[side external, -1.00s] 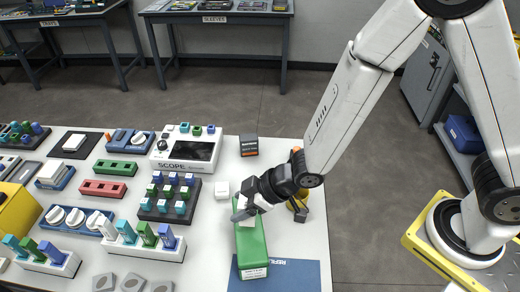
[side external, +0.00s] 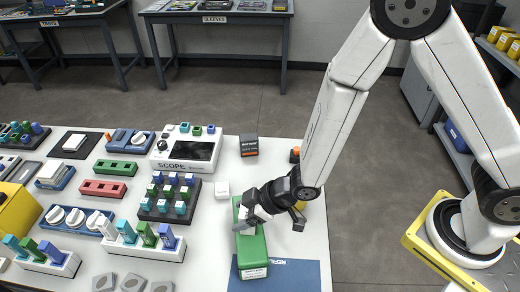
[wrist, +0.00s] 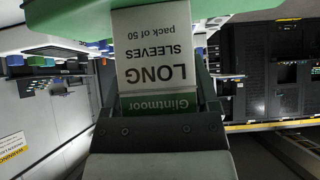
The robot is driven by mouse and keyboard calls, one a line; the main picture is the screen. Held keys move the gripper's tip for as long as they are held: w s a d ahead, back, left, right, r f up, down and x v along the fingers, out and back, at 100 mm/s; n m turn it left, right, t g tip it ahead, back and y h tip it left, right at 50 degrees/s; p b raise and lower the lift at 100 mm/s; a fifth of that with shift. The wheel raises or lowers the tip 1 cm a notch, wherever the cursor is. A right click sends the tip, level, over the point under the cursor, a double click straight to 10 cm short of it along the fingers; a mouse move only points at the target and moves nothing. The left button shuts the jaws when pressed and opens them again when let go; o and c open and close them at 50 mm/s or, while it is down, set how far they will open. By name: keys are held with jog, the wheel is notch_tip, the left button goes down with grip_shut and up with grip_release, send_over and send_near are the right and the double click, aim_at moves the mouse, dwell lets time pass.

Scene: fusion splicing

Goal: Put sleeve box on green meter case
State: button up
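The sleeve box (wrist: 155,50) is white with a green band. Its "LONG SLEEVES pack of 50" print is upside down in the wrist view. My gripper (side external: 243,226) is shut on it, with a finger along each side of the box. The green meter case (side external: 252,252) lies lengthwise near the front right of the table in the side view. The gripper and box are over its far end. In the wrist view the case (wrist: 60,18) fills the top edge, right against the box's end. Whether the box touches the case is unclear.
A small white block (side external: 222,190) and a dark box (side external: 249,145) stand behind the case. A blue mat (side external: 300,274) lies under its near end. A rack of colored pegs (side external: 168,200) and the scope unit (side external: 188,150) are to the left. A yellow item (side external: 300,204) is partly hidden by my gripper.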

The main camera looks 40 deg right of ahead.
jog(key=shift+o, duration=1)
jog(key=shift+r, duration=0.1)
jog(key=shift+r, duration=0.1)
jog(key=v, duration=0.7)
jog(key=shift+s+d+r, duration=0.15)
jog(key=s+d+r+m+g+h, duration=0.1)
jog(key=d+r+m+g+h, duration=0.1)
jog(key=d, duration=0.7)
jog(key=s+d+r+m+g+h, duration=0.1)
jog(key=s+d+r+m+h, duration=0.1)
jog(key=d+m, duration=0.5)
jog(key=d+r+h, duration=0.1)
jog(key=d+h, duration=0.1)
jog(key=d, duration=0.1)
jog(key=shift+d+r+g, duration=0.2)
jog(key=shift+d+g, duration=0.15)
jog(key=shift+g, duration=0.05)
